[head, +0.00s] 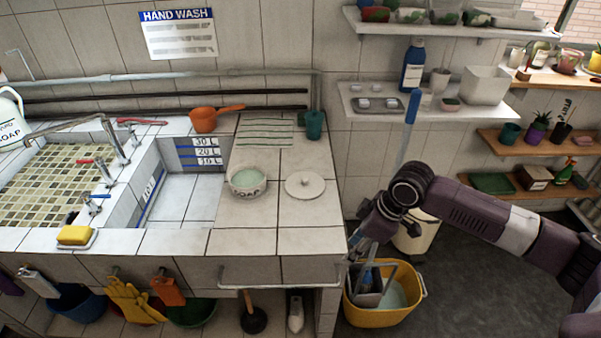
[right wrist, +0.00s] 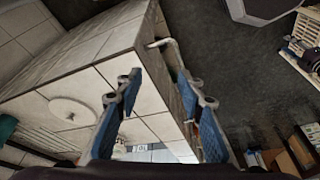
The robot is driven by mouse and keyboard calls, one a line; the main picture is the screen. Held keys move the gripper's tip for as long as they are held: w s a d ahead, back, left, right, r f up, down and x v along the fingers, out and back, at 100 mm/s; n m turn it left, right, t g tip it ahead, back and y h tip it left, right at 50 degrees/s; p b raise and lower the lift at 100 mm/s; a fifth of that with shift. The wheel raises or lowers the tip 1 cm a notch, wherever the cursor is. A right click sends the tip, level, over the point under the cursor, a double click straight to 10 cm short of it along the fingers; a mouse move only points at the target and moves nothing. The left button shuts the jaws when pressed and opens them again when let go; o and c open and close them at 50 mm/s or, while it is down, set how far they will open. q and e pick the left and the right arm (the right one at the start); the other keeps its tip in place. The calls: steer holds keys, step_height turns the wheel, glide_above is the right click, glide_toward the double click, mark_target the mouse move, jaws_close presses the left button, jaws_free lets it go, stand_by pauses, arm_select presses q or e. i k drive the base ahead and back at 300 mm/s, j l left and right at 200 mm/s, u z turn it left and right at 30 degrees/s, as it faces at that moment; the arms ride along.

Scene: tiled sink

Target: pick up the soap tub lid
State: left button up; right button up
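The soap tub lid (head: 305,185) is a white round disc with a small knob. It lies flat on the tiled counter, right of the soap tub (head: 248,182), an open bowl with pale green contents. The lid also shows in the right wrist view (right wrist: 74,111), left of the fingers. My right gripper (head: 358,244) is just off the counter's right end, above the yellow bucket and apart from the lid. In the right wrist view its blue fingers (right wrist: 160,90) are spread with nothing between them. My left gripper is not in view.
A yellow bucket (head: 382,317) with a wringer stands on the floor at the counter's right end. A metal rail (head: 280,286) runs along the counter front. A teal cup (head: 315,125) and an orange dipper (head: 204,120) stand behind. The counter around the lid is clear.

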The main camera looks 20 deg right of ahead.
mark_target(303, 186)
steer(key=i, duration=1.15)
